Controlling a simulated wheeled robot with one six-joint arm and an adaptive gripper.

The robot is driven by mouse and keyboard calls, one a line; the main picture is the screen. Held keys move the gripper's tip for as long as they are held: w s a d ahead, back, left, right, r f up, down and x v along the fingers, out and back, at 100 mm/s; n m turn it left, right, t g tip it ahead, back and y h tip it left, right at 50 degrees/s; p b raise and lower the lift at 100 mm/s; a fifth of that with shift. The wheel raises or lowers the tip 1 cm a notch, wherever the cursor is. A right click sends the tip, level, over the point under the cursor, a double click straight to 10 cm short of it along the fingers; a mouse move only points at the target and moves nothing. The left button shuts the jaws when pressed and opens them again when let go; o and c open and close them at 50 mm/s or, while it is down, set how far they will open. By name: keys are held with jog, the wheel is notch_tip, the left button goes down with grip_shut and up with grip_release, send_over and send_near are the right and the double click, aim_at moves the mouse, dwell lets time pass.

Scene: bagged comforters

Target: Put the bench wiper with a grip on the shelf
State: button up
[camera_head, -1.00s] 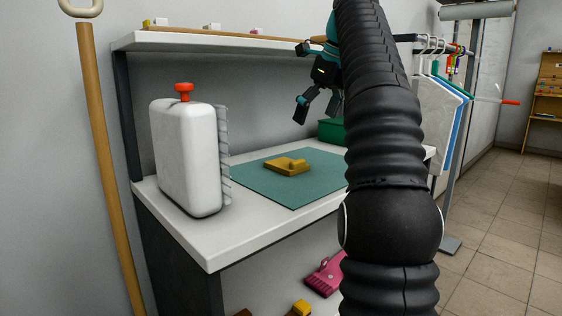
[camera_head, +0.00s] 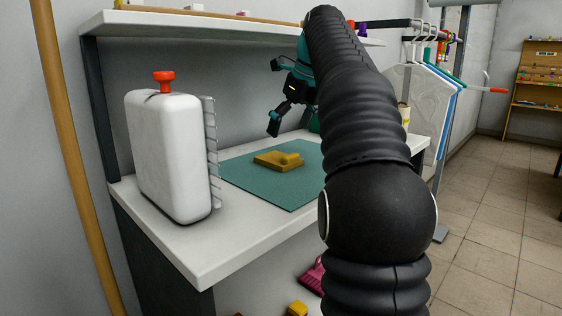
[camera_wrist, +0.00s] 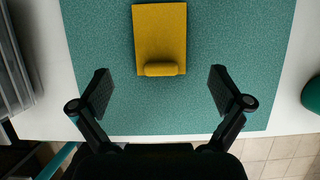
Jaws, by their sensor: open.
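The mustard-yellow bench wiper (camera_head: 279,161), a flat block with a raised grip, lies on the teal mat (camera_head: 238,172) on the white bench. In the wrist view the wiper (camera_wrist: 160,30) is at top centre, its rounded grip (camera_wrist: 161,69) at the near edge. My gripper (camera_head: 284,95) is open and empty above the mat. In the wrist view my gripper's fingers (camera_wrist: 160,92) stand apart, wider than the wiper, on the near side of it. The shelf (camera_head: 135,22) runs along the back above the bench and holds a few small items.
A white jug (camera_head: 168,150) with a red cap stands on the bench left of the mat, a grey ribbed piece beside it. A green object (camera_wrist: 312,95) is right of the mat. Pink (camera_head: 312,277) and yellow items (camera_head: 297,308) lie below.

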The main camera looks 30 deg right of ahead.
aim_at(279, 158)
jog(key=shift+b+x, duration=0.7)
jog(key=shift+x, duration=2.95)
jog(key=shift+s, duration=0.1)
jog(key=c, duration=1.1)
jog(key=shift+d+r+p, duration=0.1)
jog(key=shift+r+p, duration=0.85)
jog(key=shift+r, duration=1.4)
jog(key=s+d+r, duration=0.6)
jog(key=s+d, duration=0.2)
jog(key=shift+d, duration=0.2)
